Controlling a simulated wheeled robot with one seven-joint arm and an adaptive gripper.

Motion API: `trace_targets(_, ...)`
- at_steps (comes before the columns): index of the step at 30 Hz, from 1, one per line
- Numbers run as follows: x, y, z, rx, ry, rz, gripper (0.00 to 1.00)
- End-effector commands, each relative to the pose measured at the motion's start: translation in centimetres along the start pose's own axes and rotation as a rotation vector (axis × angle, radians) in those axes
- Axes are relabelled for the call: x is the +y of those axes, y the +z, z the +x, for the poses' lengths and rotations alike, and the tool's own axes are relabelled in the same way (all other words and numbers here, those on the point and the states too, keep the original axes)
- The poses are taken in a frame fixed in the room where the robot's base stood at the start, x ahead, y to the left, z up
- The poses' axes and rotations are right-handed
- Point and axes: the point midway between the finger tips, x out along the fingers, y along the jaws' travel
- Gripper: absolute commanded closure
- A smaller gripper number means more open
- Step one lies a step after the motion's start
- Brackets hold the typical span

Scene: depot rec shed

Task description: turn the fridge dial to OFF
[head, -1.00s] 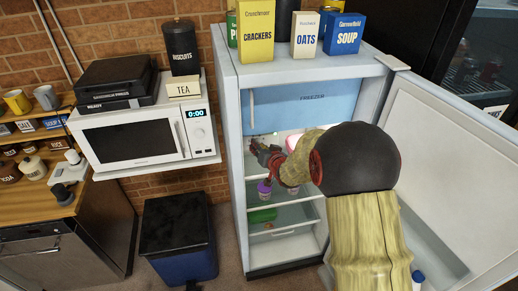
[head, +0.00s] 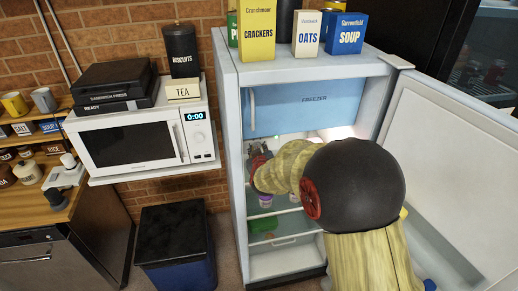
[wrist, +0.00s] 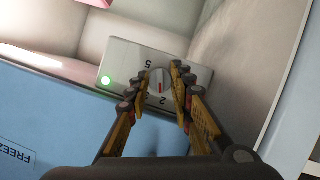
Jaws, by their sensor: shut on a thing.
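The fridge dial (wrist: 160,86) is a small round grey knob with a red mark, on a pale control box (wrist: 124,58) inside the open fridge (head: 232,130). A 5 and a 2 show on the box on opposite sides of the dial; the red mark lies on the side of the 2. I cannot read OFF. A green light (wrist: 105,80) glows at the box's end. My gripper (wrist: 161,78) is shut on the dial, one finger on each side. In the head view my gripper (head: 259,156) is inside the fridge, partly behind my arm, and the dial is hidden.
The blue freezer door (head: 312,103) is above my gripper. The fridge door (head: 460,170) stands open at the right. Shelves with a purple-lidded tub (head: 265,201) and a green item (head: 263,223) lie below. Boxes stand on top; a microwave (head: 140,140) is at the left.

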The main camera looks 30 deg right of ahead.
Motion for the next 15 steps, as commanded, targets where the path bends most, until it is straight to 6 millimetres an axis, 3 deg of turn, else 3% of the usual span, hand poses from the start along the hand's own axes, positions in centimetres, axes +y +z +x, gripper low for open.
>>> trace_targets(15, -0.37, -0.10, -0.06, 0.000, 0.184, -0.456, 1.00)
